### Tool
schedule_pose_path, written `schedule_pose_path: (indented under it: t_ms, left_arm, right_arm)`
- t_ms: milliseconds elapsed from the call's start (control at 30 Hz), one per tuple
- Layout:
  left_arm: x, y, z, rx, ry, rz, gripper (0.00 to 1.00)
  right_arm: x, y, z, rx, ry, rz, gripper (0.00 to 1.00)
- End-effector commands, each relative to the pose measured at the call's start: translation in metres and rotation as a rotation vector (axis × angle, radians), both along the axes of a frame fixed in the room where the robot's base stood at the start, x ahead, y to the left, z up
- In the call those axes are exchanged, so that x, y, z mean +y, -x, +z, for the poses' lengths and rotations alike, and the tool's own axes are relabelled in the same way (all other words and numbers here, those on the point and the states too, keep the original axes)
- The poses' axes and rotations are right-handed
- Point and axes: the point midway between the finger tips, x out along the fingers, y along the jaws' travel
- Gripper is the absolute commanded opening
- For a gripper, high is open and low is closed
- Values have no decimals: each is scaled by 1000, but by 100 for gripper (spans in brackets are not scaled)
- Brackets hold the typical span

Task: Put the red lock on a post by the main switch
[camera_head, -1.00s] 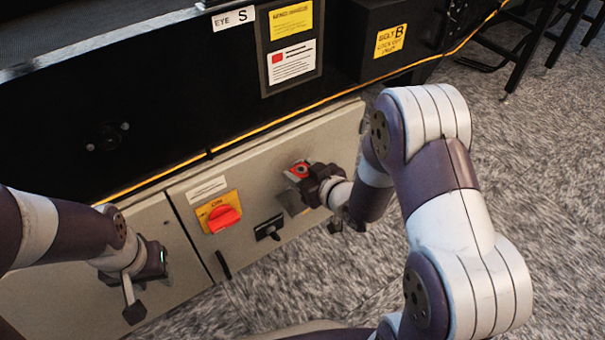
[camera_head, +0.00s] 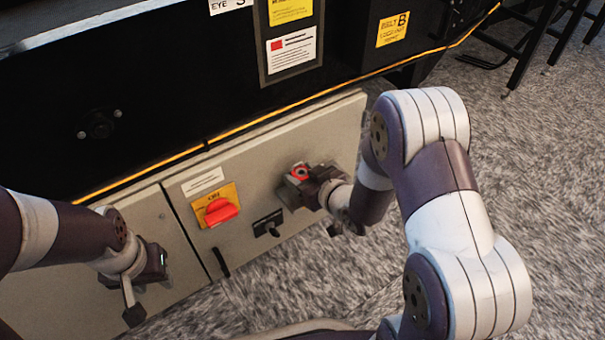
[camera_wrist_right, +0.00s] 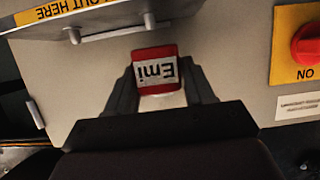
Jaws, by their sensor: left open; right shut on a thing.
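The red lock (camera_wrist_right: 144,55) is between the fingers of my right gripper (camera_wrist_right: 158,92) in the right wrist view. Its white label reads "Emi", upside down there. In the head view the lock (camera_head: 299,171) is a small red patch at the tip of my right gripper (camera_head: 309,182), in front of the cabinet door. Its shackle is not visible. The main switch (camera_head: 221,211) is a red knob on a yellow plate, left of the lock; it also shows at the right wrist view's right edge (camera_wrist_right: 307,46). My left gripper (camera_head: 146,277) is open and empty, low at the left.
A black handle (camera_head: 268,223) sits below right of the switch. The grey cabinet (camera_head: 190,185) fronts a black machine side.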

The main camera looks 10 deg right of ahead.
Motion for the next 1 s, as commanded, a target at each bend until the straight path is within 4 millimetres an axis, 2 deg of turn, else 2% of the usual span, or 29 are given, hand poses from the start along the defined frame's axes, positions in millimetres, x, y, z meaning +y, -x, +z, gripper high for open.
schedule_pose_path:
  t_ms: [600, 1000]
  left_arm:
    - [0, 0, -18, 0, 0, 0, 43]
    - [0, 0, -18, 0, 0, 0, 43]
  right_arm:
    - [-1, 3, -25, -3, 2, -8, 13]
    - [-1, 3, -26, -3, 3, -9, 13]
